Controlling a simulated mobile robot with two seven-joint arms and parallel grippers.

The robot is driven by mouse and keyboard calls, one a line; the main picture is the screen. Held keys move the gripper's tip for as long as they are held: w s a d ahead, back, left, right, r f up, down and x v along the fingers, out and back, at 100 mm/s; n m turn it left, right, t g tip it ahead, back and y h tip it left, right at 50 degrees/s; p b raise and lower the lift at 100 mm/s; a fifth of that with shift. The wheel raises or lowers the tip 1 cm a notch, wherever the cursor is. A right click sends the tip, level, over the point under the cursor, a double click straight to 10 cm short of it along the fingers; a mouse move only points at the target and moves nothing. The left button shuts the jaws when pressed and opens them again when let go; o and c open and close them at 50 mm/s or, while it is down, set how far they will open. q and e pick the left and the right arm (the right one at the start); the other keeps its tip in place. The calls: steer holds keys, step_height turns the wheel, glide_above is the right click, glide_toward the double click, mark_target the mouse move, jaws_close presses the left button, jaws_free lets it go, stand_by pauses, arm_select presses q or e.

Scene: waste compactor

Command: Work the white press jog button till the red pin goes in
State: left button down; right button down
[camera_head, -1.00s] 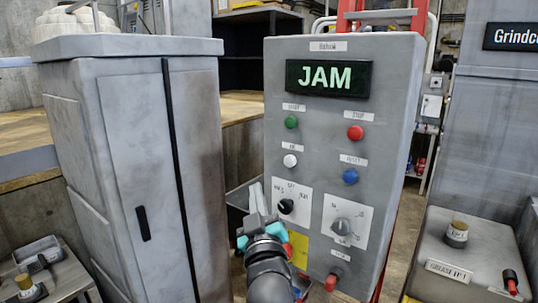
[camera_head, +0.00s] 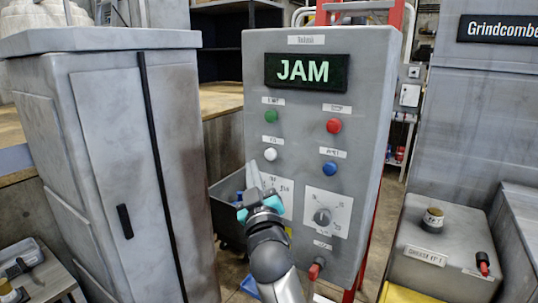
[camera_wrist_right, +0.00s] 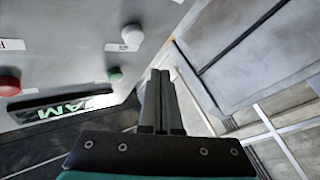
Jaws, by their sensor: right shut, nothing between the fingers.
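The white button (camera_head: 270,155) is on the left of the grey control panel, below the green button. It also shows in the right wrist view (camera_wrist_right: 132,35). My right gripper (camera_head: 252,172) is shut and empty, its fingertips just below and left of the white button, apparently apart from it. Its fingers (camera_wrist_right: 160,85) show in the wrist view, below and right of the button. A red-tipped part (camera_head: 316,268) sticks out low on the panel, and another (camera_head: 482,262) stands on the grease box. I cannot tell which is the red pin. My left gripper is out of view.
The panel display (camera_head: 306,71) reads JAM. A green button (camera_head: 269,116), red button (camera_head: 334,126), blue button (camera_head: 329,169) and dial (camera_head: 322,217) are close by. A grey cabinet (camera_head: 95,150) stands left; the grease box (camera_head: 425,250) stands right.

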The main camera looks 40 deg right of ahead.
mark_target(265, 153)
steer(key=shift+w+d, duration=0.35)
steer(key=shift+d, duration=0.55)
steer(key=shift+w+d, duration=0.35)
steer(key=shift+d, duration=0.55)
stand_by(0.7)
steer(key=shift+w+d, duration=0.15)
steer(key=shift+d, duration=0.25)
steer(key=shift+w+d, duration=0.2)
steer(key=shift+d, duration=0.3)
stand_by(2.4)
steer(key=shift+a, duration=0.1)
steer(key=shift+s+a+p, duration=0.3)
steer(key=shift+s+a, duration=0.05)
steer(key=shift+a, duration=0.45)
steer(key=shift+s+a, duration=0.3)
steer(key=shift+a, duration=0.5)
steer(key=shift+s+a, duration=0.35)
steer(key=shift+a, duration=0.4)
steer(key=shift+s+a, duration=0.3)
steer(key=shift+a, duration=0.5)
